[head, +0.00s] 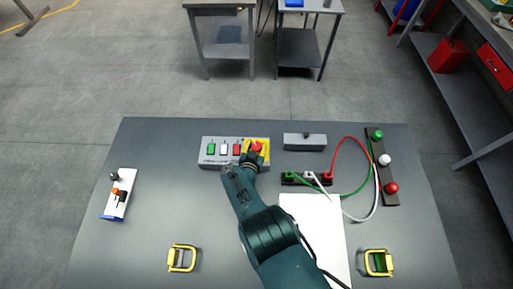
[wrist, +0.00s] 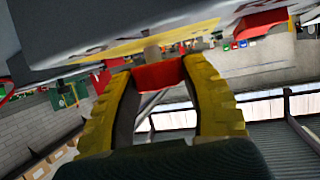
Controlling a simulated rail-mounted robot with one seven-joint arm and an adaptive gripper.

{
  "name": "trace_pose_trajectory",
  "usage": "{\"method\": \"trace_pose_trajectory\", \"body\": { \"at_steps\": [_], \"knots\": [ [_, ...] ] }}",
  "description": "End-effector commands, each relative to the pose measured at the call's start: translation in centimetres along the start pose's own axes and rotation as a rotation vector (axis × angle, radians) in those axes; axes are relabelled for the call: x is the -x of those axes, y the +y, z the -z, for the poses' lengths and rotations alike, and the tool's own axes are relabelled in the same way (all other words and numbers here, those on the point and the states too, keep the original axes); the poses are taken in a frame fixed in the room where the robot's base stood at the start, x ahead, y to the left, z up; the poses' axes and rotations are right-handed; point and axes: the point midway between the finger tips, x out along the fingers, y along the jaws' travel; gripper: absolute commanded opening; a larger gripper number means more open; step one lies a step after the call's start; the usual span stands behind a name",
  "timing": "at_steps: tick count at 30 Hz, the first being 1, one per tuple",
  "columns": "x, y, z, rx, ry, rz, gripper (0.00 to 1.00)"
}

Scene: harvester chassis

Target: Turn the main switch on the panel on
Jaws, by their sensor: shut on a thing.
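The panel (head: 221,162) is a grey box at the back middle of the table, with green, white and red buttons on its face. The main switch is a red knob (head: 257,146) at the panel's right end, partly hidden by my gripper (head: 259,153). In the wrist view, the yellow fingers of my gripper (wrist: 160,77) are on both sides of the red knob (wrist: 158,75), shut on it. A short pale shaft joins the knob to the panel (wrist: 120,28). The knob's on or off position cannot be told.
Right of the panel are a small grey box (head: 305,141) and a dark socket strip (head: 307,179) with red, green and white cables running to a lamp bar (head: 382,167). A white switch board (head: 118,194) lies at left. Yellow handles (head: 182,258) stand near the front. The table's left middle is clear.

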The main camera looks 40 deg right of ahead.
Motion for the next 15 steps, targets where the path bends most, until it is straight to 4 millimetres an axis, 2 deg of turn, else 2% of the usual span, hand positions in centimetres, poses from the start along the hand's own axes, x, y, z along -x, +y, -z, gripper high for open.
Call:
{"method": "trace_pose_trajectory", "body": {
  "at_steps": [1, 15],
  "knots": [
    [-0.36, -0.15, -0.75, -0.018, 0.000, -0.037, 0.09],
    [-0.33, -0.05, -0.89, -0.150, -0.002, -0.356, 0.09]
  ]
}}
